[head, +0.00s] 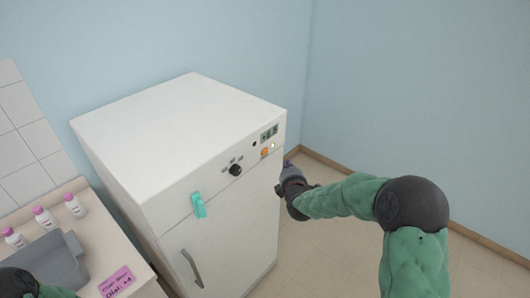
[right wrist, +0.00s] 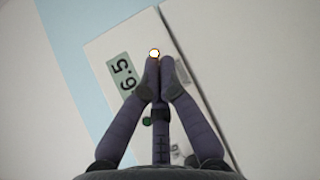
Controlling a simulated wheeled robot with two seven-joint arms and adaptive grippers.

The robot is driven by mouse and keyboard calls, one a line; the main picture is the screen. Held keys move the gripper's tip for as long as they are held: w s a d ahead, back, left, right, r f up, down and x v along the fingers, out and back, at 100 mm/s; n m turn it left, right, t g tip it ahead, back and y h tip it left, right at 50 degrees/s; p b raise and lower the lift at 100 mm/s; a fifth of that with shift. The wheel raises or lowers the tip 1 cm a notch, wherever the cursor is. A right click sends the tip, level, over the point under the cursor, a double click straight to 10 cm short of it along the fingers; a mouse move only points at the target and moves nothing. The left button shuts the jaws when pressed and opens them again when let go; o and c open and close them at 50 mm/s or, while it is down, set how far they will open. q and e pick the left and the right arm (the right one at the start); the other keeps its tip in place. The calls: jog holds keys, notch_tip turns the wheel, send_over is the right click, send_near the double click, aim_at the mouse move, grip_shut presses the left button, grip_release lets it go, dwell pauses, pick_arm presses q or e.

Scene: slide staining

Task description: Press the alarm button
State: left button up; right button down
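The control panel on the white cabinet (head: 185,125) has a display (head: 269,134), an orange button (head: 265,152) and a small white round spot (head: 272,146) beside it. No label marks the alarm button legibly. My right gripper (head: 286,163) is just right of the panel in the head view. In the right wrist view its fingers (right wrist: 158,66) are together and empty.
A black dial (head: 235,170), a teal clip (head: 198,205) and a door handle (head: 192,268) are on the cabinet's front. Floor right of the cabinet is clear.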

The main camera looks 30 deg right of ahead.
aim_at(268, 151)
jog(key=w+a+p, duration=0.1)
jog(key=w+a, duration=0.1)
jog(key=w, duration=0.4)
jog(key=shift+w+a, duration=0.25)
jog(key=shift+a, duration=0.1)
jog(key=shift+w+a, duration=0.1)
jog(key=shift+w, duration=0.05)
dwell(1.1)
jog(key=shift+w+a+p, duration=0.1)
jog(key=shift+w+p, duration=0.15)
jog(key=shift+p, duration=0.15)
jog(key=shift+w+a, duration=0.1)
jog(key=shift+w, duration=0.15)
dwell(0.5)
jog(key=shift+s, duration=0.1)
jog(key=shift+s+d, duration=0.3)
jog(key=shift+s, duration=0.3)
